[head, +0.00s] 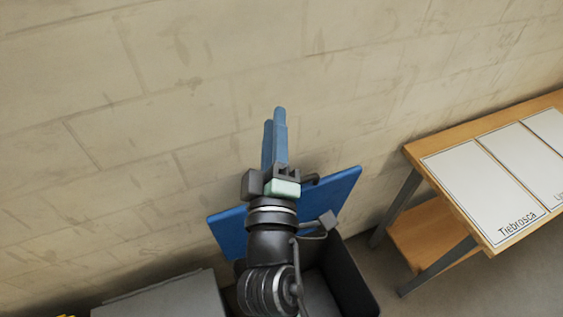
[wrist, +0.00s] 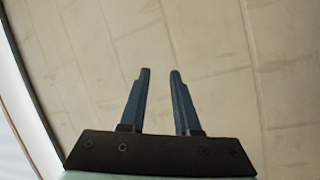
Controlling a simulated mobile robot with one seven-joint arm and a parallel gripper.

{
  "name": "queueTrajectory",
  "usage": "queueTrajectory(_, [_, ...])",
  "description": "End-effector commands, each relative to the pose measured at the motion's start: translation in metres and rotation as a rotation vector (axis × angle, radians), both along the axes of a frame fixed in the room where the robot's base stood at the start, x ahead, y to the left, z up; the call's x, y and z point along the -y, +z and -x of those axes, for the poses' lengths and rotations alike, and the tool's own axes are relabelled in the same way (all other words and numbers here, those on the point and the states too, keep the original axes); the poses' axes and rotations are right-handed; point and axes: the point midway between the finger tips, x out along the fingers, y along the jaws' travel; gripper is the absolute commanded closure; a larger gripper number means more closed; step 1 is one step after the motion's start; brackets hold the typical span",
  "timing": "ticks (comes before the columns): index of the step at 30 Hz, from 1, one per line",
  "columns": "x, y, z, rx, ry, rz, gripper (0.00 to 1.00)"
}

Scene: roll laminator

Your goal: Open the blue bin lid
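The blue bin lid (head: 341,194) stands raised and tilted at the back of a dark grey bin (head: 355,279), near the wall. The bin's opening shows below it. My arm and gripper hide the middle of the lid and part of the bin. My gripper (head: 274,118) is in front of and above the lid, its blue fingers pointing up toward the wall. In the wrist view, the two fingers (wrist: 159,73) are apart with nothing between them. The lid does not show clearly in the wrist view. I cannot tell whether the gripper body touches the lid.
A block wall (head: 200,80) runs behind everything. A wooden table (head: 412,152) with white labelled sheets (head: 480,185) and a lower shelf stands to the right of the bin. A grey box-like surface (head: 160,298) is at the lower left. Grey floor shows between bin and table.

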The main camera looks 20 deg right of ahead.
Motion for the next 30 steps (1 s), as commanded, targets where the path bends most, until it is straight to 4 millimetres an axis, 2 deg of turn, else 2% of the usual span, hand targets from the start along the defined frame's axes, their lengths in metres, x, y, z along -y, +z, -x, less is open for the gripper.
queueTrajectory(1, [0.005, -0.059, 0.012, -0.109, -0.025, 0.087, 0.69])
queueTrajectory(3, [0.007, -0.111, 0.027, -0.223, -0.039, 0.199, 0.69])
queueTrajectory(6, [0.006, -0.163, 0.046, -0.344, -0.037, 0.315, 0.69])
queueTrajectory(9, [0.005, -0.189, 0.059, -0.409, -0.029, 0.381, 0.69])
queueTrajectory(13, [0.006, -0.197, 0.059, -0.431, -0.026, 0.405, 0.69])
queueTrajectory(17, [0.011, -0.195, 0.045, -0.429, -0.027, 0.404, 0.69])
queueTrajectory(30, [0.038, -0.202, -0.026, -0.426, -0.028, 0.401, 0.69])
